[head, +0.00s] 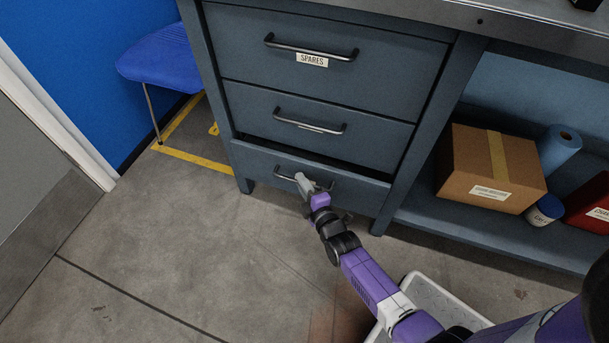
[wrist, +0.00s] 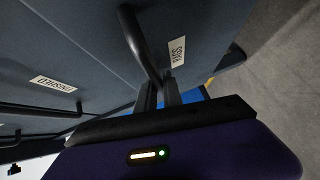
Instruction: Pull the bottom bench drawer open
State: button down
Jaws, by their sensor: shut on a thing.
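The bottom bench drawer (head: 262,166) is the lowest of three grey-blue fronts in the head view. A dark gap shows along its top edge, so it stands a little out from the bench frame. Its dark bar handle (head: 284,177) is partly hidden by my gripper (head: 303,183). The jaws are shut on this handle. In the wrist view the handle (wrist: 138,42) runs down between the fingers of my gripper (wrist: 160,92), and a white label (wrist: 177,52) is on the drawer front beside it.
The middle drawer (head: 370,138) and the SPARES drawer (head: 390,70) above look shut. A blue chair (head: 160,55) stands left. A cardboard box (head: 490,165), a blue roll (head: 560,150) and a red box (head: 590,205) sit on the right shelf. Floor in front is clear at left.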

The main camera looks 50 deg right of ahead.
jog(key=s+a+p, duration=0.1)
jog(key=s+a, duration=0.3)
jog(key=a, duration=0.7)
jog(key=s+a+p, duration=0.1)
jog(key=s+a, duration=0.3)
jog(key=a, duration=0.8)
jog(key=shift+s+a, duration=0.2)
jog(key=shift+s, duration=0.05)
jog(key=c, duration=1.8)
grip_release()
jog(key=shift+o, duration=0.2)
jog(key=shift+s, duration=0.1)
jog(key=p+v, duration=0.2)
jog(key=v, duration=0.5)
jog(key=shift+s+a, duration=0.15)
jog(key=shift+s, duration=0.15)
jog(key=shift+a+r, duration=0.1)
